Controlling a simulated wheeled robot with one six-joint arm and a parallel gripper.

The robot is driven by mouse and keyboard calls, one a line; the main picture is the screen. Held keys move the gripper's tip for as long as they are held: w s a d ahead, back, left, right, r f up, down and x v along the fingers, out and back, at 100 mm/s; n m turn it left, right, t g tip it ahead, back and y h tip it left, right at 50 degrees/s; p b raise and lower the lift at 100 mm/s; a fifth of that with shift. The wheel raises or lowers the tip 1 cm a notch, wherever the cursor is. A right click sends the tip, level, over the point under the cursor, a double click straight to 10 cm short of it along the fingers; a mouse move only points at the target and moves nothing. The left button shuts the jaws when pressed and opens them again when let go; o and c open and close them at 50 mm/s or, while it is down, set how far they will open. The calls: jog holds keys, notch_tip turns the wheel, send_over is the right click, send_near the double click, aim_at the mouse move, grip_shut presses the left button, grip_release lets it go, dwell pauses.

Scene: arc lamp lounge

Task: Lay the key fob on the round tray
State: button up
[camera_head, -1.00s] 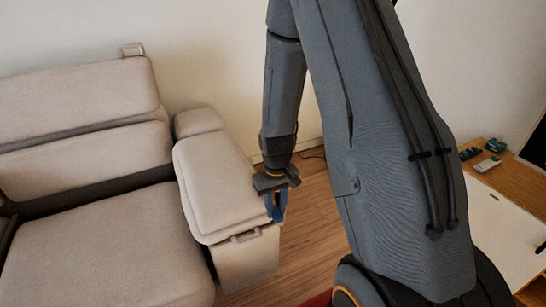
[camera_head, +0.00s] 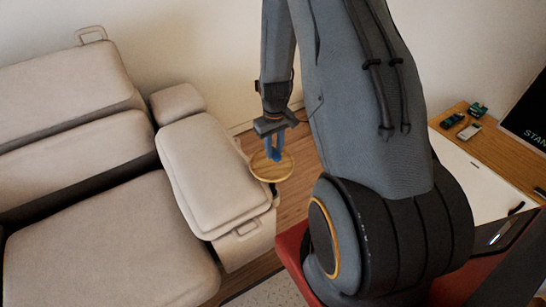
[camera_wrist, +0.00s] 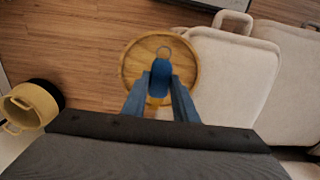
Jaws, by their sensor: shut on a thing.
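The round tray (camera_head: 284,171) is a light wooden disc beside the sofa's arm in the head view. In the wrist view the tray (camera_wrist: 129,66) lies below my gripper. My gripper (camera_head: 274,154) has blue fingers and points down over the tray. In the wrist view my gripper (camera_wrist: 160,92) is shut on the key fob (camera_wrist: 160,76), a blue rounded piece with a metal ring at its far end. The fob overlaps the tray in that view; whether it touches the tray I cannot tell. My fingers hide part of the fob and of the tray.
A beige sofa (camera_head: 90,235) fills the left, its padded arm (camera_head: 210,170) close to the tray. In the wrist view a yellow container (camera_wrist: 30,108) stands at the left on the wooden floor (camera_wrist: 75,45). A desk (camera_head: 463,150) with small items stands at the right.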

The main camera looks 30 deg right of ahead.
aim_at(274, 166)
jog(key=shift+f+p, duration=0.55)
jog(key=shift+f, duration=2)
jog(key=shift+f, duration=0.15)
jog(key=o, duration=1.1)
jog(key=shift+c, duration=0.2)
notch_tip(274, 166, up, 12)
jog(key=b, duration=0.3)
jog(key=s+a+r+t, duration=0.1)
jog(key=s+a+r, duration=1.2)
jog(key=a+r, duration=0.2)
jog(key=shift+s, duration=0.4)
jog(key=shift+a, duration=0.1)
